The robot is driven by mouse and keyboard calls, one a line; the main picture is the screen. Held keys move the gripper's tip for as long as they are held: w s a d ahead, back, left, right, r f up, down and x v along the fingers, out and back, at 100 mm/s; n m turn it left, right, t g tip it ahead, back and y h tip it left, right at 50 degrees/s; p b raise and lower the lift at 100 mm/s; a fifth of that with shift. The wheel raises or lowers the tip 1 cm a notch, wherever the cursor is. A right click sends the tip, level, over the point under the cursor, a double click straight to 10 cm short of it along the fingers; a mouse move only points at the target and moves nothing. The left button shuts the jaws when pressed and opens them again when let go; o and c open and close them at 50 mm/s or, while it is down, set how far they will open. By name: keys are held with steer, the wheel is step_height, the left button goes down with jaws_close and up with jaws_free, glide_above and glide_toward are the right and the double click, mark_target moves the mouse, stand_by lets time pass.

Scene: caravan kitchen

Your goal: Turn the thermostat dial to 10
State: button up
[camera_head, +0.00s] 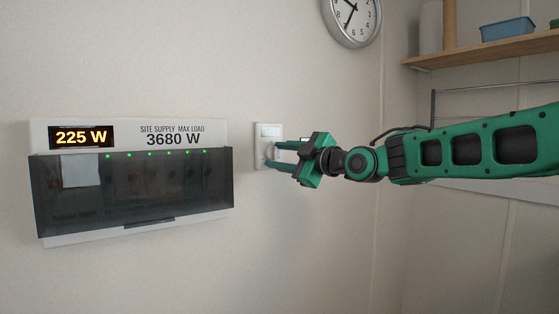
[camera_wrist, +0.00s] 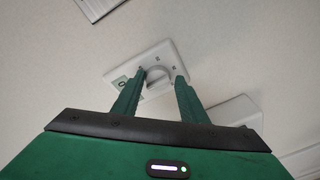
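The thermostat (camera_head: 268,131) is a small white plate on the wall, right of the supply panel. Its round dial (camera_wrist: 158,75) shows in the wrist view between my gripper's fingertips. A small greenish display (camera_wrist: 124,92) sits on the plate beside the dial. My gripper (camera_head: 273,155) has green fingers pointing at the wall, spread to either side of the dial. In the wrist view my gripper (camera_wrist: 161,76) is open, with a fingertip near each side of the dial. I cannot tell whether the fingers touch it. The dial's setting is too small to read.
A supply panel (camera_head: 130,134) with a dark cover, showing 225 W and 3680 W, hangs to the left. A round clock (camera_head: 352,18) is above. A wooden shelf (camera_head: 490,48) with a blue container (camera_head: 507,29) is at upper right. The wall below the thermostat is clear.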

steer(key=shift+d+r, duration=0.1)
steer(key=shift+s+d, duration=0.25)
steer(key=v, duration=1)
